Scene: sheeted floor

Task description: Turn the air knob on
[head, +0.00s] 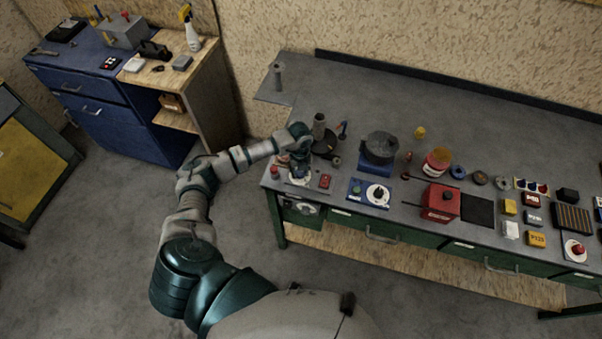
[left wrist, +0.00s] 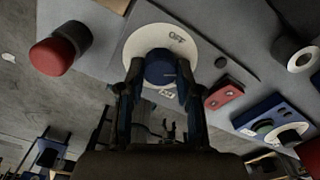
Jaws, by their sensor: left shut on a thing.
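The air knob (left wrist: 160,68) is dark blue and round. It sits on a white round dial plate (left wrist: 150,42) in the left wrist view, with the word OFF printed at the plate's upper right. My left gripper (left wrist: 161,82) has one finger on each side of the knob and is shut on it. In the head view my left gripper (head: 299,166) is over the bench's left front corner and hides most of the knob; part of the white plate (head: 298,182) shows below. The knob's pointer direction is hard to tell. My right gripper is not in view.
A red-topped button (left wrist: 52,56) stands left of the dial in the left wrist view. A red block (head: 325,181) and a blue box with a white dial (head: 377,194) lie to the right. A dark stand with a cylinder (head: 319,128) is behind. Several items cover the bench's right side.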

